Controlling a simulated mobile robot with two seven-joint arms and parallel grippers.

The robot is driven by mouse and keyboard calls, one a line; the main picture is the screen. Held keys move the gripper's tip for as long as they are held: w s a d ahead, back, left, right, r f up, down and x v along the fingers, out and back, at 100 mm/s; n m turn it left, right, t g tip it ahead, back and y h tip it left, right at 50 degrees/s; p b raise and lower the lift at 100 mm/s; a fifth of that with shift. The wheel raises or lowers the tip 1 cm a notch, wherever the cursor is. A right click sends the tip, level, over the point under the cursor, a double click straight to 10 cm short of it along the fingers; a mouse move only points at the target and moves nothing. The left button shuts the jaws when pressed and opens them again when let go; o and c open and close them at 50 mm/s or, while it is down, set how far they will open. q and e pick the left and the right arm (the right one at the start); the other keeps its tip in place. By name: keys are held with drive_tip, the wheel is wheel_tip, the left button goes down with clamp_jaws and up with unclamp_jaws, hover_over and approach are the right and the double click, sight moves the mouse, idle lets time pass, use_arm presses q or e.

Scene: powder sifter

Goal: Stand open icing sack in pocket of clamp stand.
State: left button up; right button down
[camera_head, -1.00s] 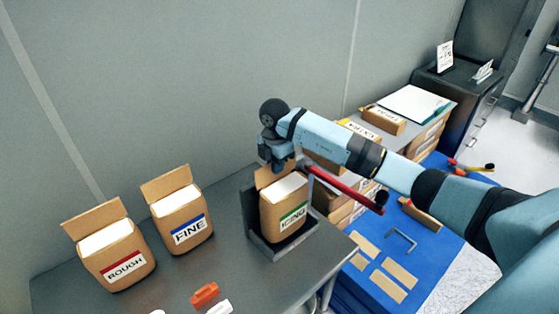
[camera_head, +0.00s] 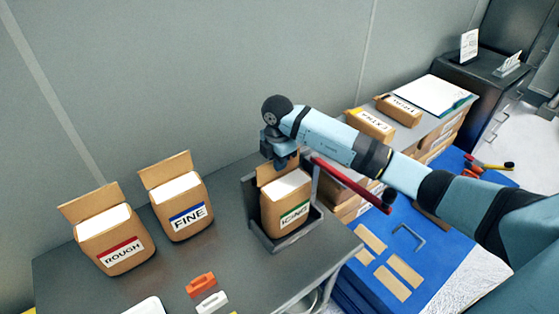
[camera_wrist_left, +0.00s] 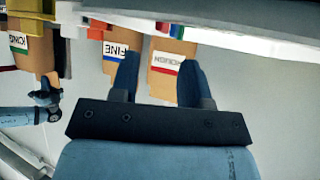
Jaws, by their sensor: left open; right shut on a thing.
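The icing sack (camera_head: 286,207), brown with a green-banded label and open at the top with white contents, stands upright in the pocket of the dark clamp stand (camera_head: 251,207). The stand's walls are around its lower part. My right gripper (camera_head: 282,164) is at the sack's raised back flap, shut on it; the fingertips are partly hidden. The sack also shows inverted at the left of the left wrist view (camera_wrist_left: 32,50). My left gripper (camera_wrist_left: 158,62) is open and empty in that view; it is out of the head view.
The fine sack (camera_head: 183,208) and rough sack (camera_head: 111,240) stand open to the left. An orange clip (camera_head: 200,284) and a white clip (camera_head: 211,303) lie in front. A red bar (camera_head: 355,185) sticks out right of the stand, above the blue surface (camera_head: 428,235).

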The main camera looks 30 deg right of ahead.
drive_tip(key=c, duration=1.3)
unclamp_jaws()
drive_tip(key=shift+d+f, duration=0.1)
use_arm(q)
drive_tip(key=shift+d, duration=0.1)
